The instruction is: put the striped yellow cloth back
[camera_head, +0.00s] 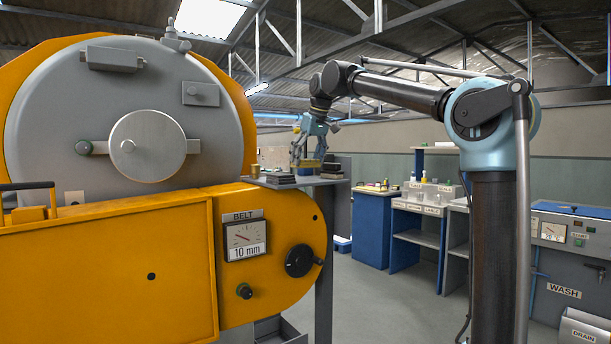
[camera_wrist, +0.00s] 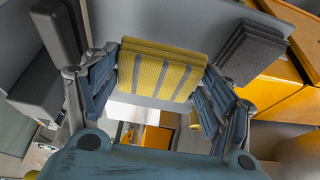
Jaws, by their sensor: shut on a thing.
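The striped yellow cloth (camera_wrist: 160,72) is folded, yellow with grey stripes, and sits between the fingers of my gripper (camera_wrist: 155,85) in the wrist view. My gripper (camera_head: 307,152) is shut on it, with fingers on both sides. In the head view the cloth (camera_head: 306,163) is a small yellow patch under my gripper, just over the grey shelf (camera_head: 335,183) beside the big orange machine. I cannot tell whether the cloth touches the shelf or what lies directly under it.
A dark flat stack (camera_wrist: 250,52) lies right of the cloth in the wrist view, and dark grey blocks (camera_wrist: 52,75) stand at left. The orange machine (camera_head: 110,265) fills the left of the head view. A blue cabinet (camera_head: 370,228) and benches stand behind; the floor between is clear.

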